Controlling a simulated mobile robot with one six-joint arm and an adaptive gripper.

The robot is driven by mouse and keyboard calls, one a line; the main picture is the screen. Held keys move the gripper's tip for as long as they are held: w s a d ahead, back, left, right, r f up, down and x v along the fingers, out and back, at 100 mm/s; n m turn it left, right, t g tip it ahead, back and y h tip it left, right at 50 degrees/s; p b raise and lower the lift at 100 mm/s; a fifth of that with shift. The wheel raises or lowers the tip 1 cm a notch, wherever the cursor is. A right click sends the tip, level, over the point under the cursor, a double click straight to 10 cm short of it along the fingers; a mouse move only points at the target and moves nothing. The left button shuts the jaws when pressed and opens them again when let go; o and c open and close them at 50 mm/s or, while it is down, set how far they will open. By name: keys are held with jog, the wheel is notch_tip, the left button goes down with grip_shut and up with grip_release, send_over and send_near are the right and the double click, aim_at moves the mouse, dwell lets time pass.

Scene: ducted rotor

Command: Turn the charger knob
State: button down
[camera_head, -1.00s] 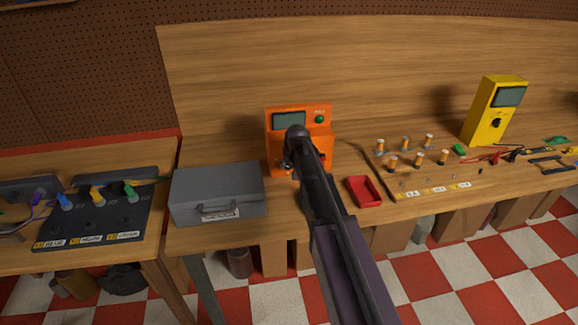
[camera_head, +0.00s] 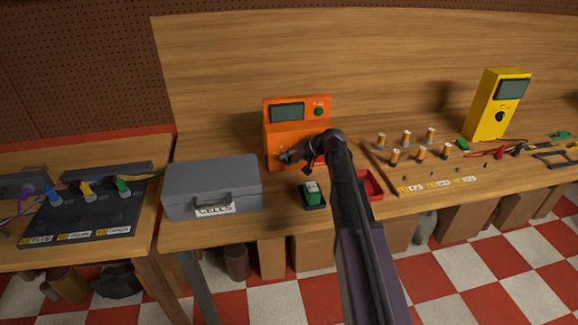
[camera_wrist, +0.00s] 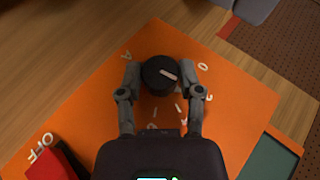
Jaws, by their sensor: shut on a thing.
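The orange charger (camera_head: 283,136) stands at the back of the bench, with a dark screen and a green button on its upper face. In the wrist view its orange panel (camera_wrist: 225,112) fills the middle. The black charger knob (camera_wrist: 157,76) has a white pointer line, aimed to the right and slightly down in that view. My gripper (camera_wrist: 161,80) has one finger on each side of the knob and is shut on it. In the head view my gripper (camera_head: 284,157) is at the charger's lower front and the knob cannot be made out. Some panel marks are partly hidden.
A red switch (camera_wrist: 58,162) sits beside the OFF mark. A grey CELLS case (camera_head: 211,184) is left of the charger. A green-and-black block (camera_head: 313,193) and a red tray (camera_head: 371,184) are near my arm. A yellow meter (camera_head: 498,104) stands at right.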

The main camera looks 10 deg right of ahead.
jog(key=shift+s+f+m+y+b, duration=0.1)
jog(key=shift+f+m+y+b, duration=0.25)
jog(key=shift+y+b, duration=0.65)
jog(key=shift+r+b, duration=0.1)
jog(key=shift+b, duration=0.35)
jog(key=shift+r+y, duration=0.1)
jog(key=shift+y, duration=0.3)
jog(key=shift+c, duration=1.3)
grip_release()
jog(key=shift+r+h+p, duration=0.25)
jog(key=shift+h+p, duration=0.25)
jog(key=shift+p, duration=0.3)
